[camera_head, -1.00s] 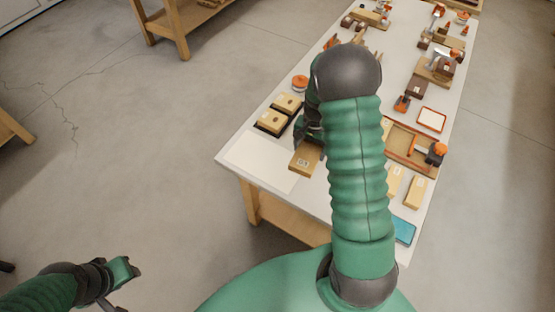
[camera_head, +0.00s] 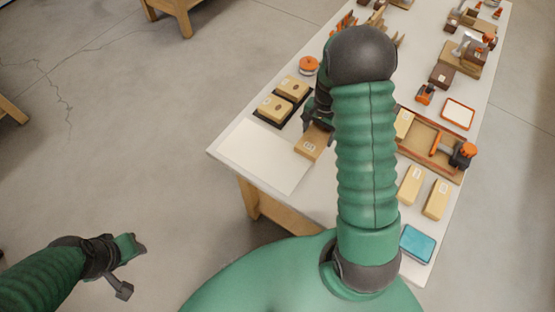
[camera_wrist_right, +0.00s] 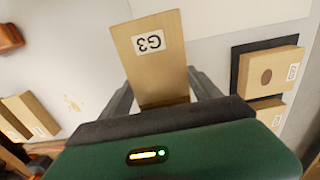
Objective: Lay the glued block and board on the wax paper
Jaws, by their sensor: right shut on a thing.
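My right gripper (camera_head: 318,118) is shut on a tan wooden piece (camera_head: 312,143) with a white label. In the right wrist view the same piece (camera_wrist_right: 155,62) reads G3 and sticks out between the dark fingers (camera_wrist_right: 163,97). I see one flat face of it; the join between block and board cannot be made out. The wax paper (camera_head: 262,157) is a blank white sheet at the table's near left corner. The held piece is at its right edge in the picture; its height above the table is unclear. My left gripper (camera_head: 126,268) is low at left, away from the table.
Two tan blocks (camera_head: 274,108) sit on dark pads behind the paper. An orange-topped round container (camera_head: 309,65) stands beyond them. To the right are a wooden tray (camera_head: 430,143) with an orange tool, tan blocks (camera_head: 411,185) and a blue box (camera_head: 417,243). My right arm hides the table's middle.

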